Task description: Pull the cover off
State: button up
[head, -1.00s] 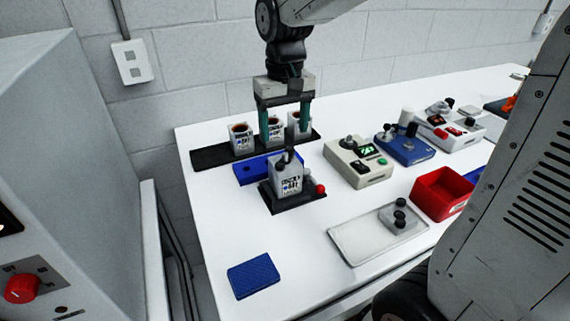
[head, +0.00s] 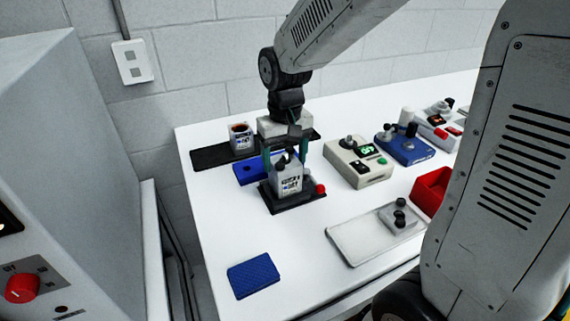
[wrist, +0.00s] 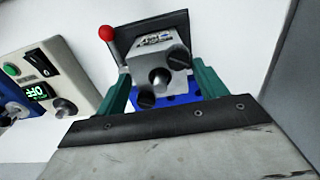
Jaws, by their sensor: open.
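The servo unit (head: 287,182) is a grey box with a printed label, standing upright on a black fixture (head: 294,205) with a red ball knob (head: 320,189). In the wrist view its top (wrist: 158,66) shows a central metal shaft and two dark round knobs or screws; I cannot tell which part is the cover. My gripper (head: 285,160) is lowered over the unit with its green fingers apart, one on each side. In the wrist view the fingers (wrist: 160,95) flank the unit; contact is not clear.
A blue block (head: 250,174) lies behind the fixture. A black rack (head: 212,157) with cups stands further back, partly hidden by my arm. A beige box with a green display (head: 357,162) is at right. A silver tray (head: 350,240) and blue pad (head: 253,275) lie in front.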

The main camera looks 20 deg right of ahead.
jog(key=c, duration=0.8)
jog(key=shift+r, duration=0.5)
jog(key=shift+r, duration=1.05)
jog(key=shift+r, duration=0.1)
jog(key=shift+r, duration=2.9)
